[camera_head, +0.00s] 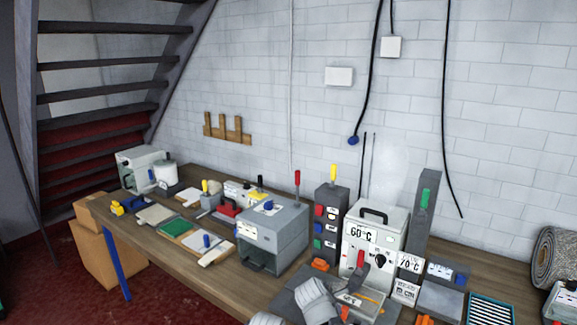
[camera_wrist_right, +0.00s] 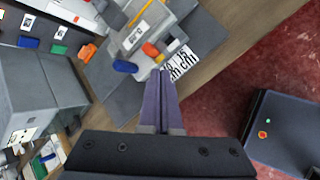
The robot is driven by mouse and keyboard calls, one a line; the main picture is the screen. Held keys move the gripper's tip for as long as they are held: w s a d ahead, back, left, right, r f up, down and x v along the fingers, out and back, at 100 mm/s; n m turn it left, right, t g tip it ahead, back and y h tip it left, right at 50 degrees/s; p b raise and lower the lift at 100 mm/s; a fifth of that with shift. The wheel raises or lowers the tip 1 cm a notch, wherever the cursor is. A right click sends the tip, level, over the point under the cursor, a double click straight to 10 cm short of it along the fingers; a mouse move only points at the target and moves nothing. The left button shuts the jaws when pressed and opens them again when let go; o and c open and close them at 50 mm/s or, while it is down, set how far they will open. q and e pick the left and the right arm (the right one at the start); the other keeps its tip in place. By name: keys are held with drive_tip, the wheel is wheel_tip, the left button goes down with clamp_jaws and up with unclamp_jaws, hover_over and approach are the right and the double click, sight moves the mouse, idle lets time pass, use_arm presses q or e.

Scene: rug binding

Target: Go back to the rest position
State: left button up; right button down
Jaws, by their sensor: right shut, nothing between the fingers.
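My right gripper (camera_wrist_right: 161,85) shows in the right wrist view with its two purple-grey fingers together and nothing between them. Its tips lie in front of a white card with black print (camera_wrist_right: 180,64) at the bench edge; I cannot tell the height above it. In the head view pale grey links of my arm (camera_head: 313,298) reach in at the bottom centre, in front of the workbench (camera_head: 190,285). The fingers are hard to make out there. My left gripper is not in view.
A white machine marked 60°C (camera_head: 379,225), a grey box machine (camera_head: 285,228) and a dark tower with coloured switches (camera_head: 330,215) stand on the bench. A rolled rug (camera_head: 556,258) is at far right. Cardboard boxes (camera_head: 105,255) stand at left. Red floor (camera_head: 175,300) in front is open.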

drive_tip(key=s+a+f+m+g+y+b, duration=0.1)
drive_tip(key=s+a+f+m+g, duration=0.1)
drive_tip(key=s+m, duration=0.3)
drive_tip(key=s+a+f+m+g+y+b, duration=0.1)
drive_tip(key=s+a+f+m+g, duration=0.1)
drive_tip(key=s, duration=0.6)
drive_tip(key=s+a+f+m+g+y+b, duration=0.1)
drive_tip(key=s+a+f+m+g+b, duration=0.1)
drive_tip(key=s+a+f+m, duration=0.2)
drive_tip(key=s+f+m, duration=0.1)
drive_tip(key=s+m, duration=0.2)
drive_tip(key=m, duration=0.1)
drive_tip(key=shift+s+a+f+y, duration=0.25)
drive_tip(key=shift+y, duration=0.15)
